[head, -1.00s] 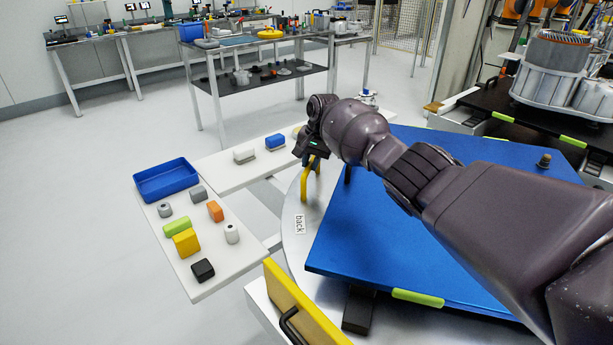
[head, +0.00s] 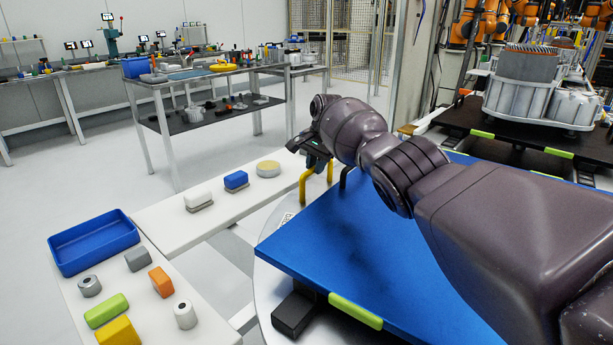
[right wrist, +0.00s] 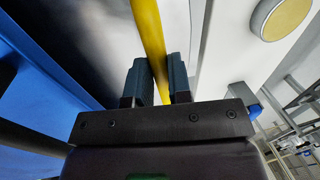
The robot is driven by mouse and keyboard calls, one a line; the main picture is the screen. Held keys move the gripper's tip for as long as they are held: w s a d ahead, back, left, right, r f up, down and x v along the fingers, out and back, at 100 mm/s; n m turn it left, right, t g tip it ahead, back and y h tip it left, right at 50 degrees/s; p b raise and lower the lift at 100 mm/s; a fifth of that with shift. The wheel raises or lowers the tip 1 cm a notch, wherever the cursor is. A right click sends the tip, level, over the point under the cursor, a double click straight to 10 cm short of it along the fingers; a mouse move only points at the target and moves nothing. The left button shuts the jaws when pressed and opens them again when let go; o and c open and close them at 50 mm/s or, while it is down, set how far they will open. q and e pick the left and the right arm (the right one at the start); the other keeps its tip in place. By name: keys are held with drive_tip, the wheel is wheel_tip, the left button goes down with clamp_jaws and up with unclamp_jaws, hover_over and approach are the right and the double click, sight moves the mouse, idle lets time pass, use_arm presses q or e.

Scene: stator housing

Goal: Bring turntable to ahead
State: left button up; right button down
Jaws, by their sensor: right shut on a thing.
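The turntable (head: 262,283) is a round silver disc, and a blue plate (head: 345,238) lies over most of it. A yellow handle (head: 304,186) stands up at its far edge. My right gripper (head: 318,160) is at the top of this handle. In the right wrist view the two dark fingers (right wrist: 158,82) sit on either side of the yellow bar (right wrist: 148,28), shut on it. My right arm hides part of the blue plate and the disc's right side. My left gripper is not in view.
White shelves to the left hold a blue bin (head: 93,243), colored blocks and a round yellow-topped piece (head: 268,169). A black platform (head: 520,130) with a stator housing (head: 522,85) stands at the back right. Open floor lies at the far left.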

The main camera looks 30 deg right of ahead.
drive_tip(key=shift+w+d+f+m+b, duration=0.15)
drive_tip(key=shift+w+d+b, duration=0.15)
drive_tip(key=shift+d, duration=0.3)
drive_tip(key=shift+w+d+f+m+b, duration=0.15)
drive_tip(key=shift+w+d+b, duration=0.15)
drive_tip(key=shift+d, duration=0.3)
drive_tip(key=shift+w+d+r, duration=0.2)
drive_tip(key=shift+d+r, duration=0.1)
drive_tip(key=shift+d, duration=0.1)
drive_tip(key=c, duration=1.1)
unclamp_jaws()
drive_tip(key=shift+o, duration=0.2)
drive_tip(key=shift+r, duration=0.15)
wheel_tip(320, 180, up, 10)
drive_tip(key=s+p, duration=0.2)
drive_tip(key=shift+d+r, duration=0.2)
drive_tip(key=shift+d, duration=0.25)
